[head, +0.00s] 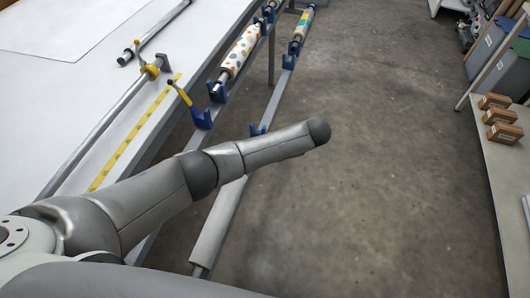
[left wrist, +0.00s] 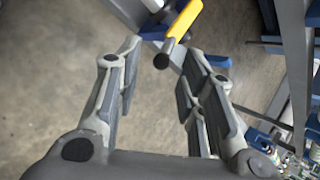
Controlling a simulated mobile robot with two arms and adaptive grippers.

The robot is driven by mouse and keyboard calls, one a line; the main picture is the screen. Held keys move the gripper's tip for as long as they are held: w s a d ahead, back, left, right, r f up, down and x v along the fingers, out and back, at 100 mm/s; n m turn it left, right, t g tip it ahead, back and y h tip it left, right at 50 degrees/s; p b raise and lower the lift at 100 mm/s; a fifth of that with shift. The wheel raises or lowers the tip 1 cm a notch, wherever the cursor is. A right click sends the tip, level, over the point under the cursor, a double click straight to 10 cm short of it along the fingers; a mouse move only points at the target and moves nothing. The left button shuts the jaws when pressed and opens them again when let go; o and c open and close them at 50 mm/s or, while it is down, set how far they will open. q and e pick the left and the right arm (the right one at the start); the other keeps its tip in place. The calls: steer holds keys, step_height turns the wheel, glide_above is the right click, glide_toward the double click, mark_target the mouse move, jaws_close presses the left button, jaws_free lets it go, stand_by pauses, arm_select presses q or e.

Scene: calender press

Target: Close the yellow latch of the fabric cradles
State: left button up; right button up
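The yellow latch (head: 181,94) is a lever with a dark tip. It tilts up and to the left from a blue fabric cradle (head: 201,118) at the table's edge. In the left wrist view the latch (left wrist: 184,20) hangs into the picture at the top, its black tip near the fingertips of my left gripper (left wrist: 163,50). The gripper is open, with nothing between its fingers; I cannot tell whether it touches the latch. In the head view my left arm crosses the foreground, and its gripper does not show. My right gripper is in neither view.
Fabric rolls (head: 240,52) rest in other blue cradles further along the rail. A metal tube (head: 110,120) and a yellow strip (head: 125,143) lie along the white table (head: 60,85). Small brown boxes (head: 502,132) stand on a bench at right. The concrete floor between is clear.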

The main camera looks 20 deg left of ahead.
arm_select(q)
steer(key=v, duration=0.8)
